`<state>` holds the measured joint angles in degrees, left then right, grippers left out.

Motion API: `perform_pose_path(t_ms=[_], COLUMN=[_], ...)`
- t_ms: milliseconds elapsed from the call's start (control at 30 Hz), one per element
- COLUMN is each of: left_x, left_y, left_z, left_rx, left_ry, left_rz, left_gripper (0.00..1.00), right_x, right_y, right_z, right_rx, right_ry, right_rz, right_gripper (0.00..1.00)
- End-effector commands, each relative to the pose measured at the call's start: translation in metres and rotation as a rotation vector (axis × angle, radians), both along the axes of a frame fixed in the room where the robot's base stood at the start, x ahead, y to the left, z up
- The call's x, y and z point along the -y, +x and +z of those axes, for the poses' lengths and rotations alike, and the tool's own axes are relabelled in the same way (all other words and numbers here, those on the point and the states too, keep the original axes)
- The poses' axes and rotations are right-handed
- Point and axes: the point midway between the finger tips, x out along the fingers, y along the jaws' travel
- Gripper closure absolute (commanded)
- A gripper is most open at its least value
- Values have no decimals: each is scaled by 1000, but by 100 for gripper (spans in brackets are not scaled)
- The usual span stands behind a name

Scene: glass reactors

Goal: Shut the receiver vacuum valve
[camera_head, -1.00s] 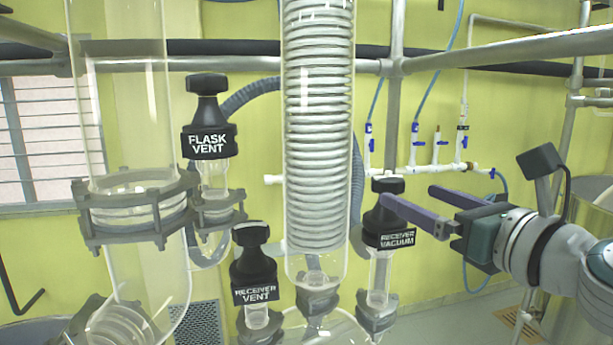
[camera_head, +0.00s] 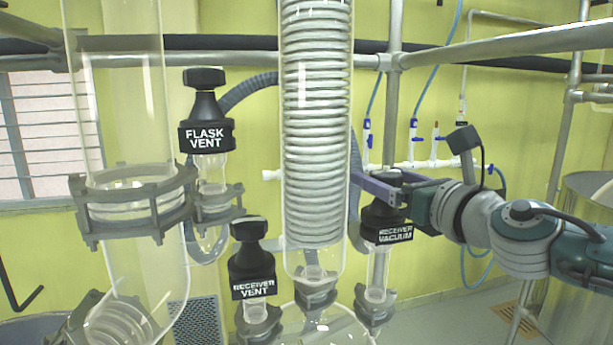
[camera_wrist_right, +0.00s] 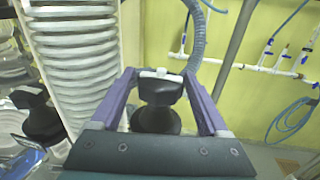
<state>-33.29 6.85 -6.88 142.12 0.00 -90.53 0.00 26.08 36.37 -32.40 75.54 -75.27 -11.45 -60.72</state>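The receiver vacuum valve (camera_head: 386,228) is a black labelled valve on a clear glass neck, right of the coiled condenser. It also shows in the right wrist view, its black knob (camera_wrist_right: 158,92) between my fingers. My right gripper (camera_head: 376,182) reaches in from the right at knob height. In the right wrist view the gripper (camera_wrist_right: 160,76) is open, with one purple finger on each side of the knob and only narrow gaps beside it. In the head view the near finger hides part of the knob. My left gripper is not in view.
The receiver vent valve (camera_head: 252,275) and flask vent valve (camera_head: 206,136) stand to the left. The glass coil condenser (camera_head: 316,140) is close beside the gripper's left. A grey hose (camera_head: 355,200) runs behind the valve. White piping with blue taps (camera_head: 413,140) is on the wall behind.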

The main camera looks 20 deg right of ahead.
Motion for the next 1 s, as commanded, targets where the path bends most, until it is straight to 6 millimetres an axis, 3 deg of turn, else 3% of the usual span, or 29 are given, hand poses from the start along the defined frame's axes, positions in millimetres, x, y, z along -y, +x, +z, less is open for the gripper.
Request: perform_pose_path(t_ms=[67,600,1000], left_x=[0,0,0], left_y=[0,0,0], left_z=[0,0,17], left_rx=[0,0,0], left_ry=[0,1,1], left_rz=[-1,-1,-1], left_gripper=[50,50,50], right_x=[0,0,-1], right_y=[0,0,0], right_z=[0,0,4], right_rx=[0,0,0], right_ry=[0,0,3], right_rz=[0,0,-76], right_gripper=[32,93,94])
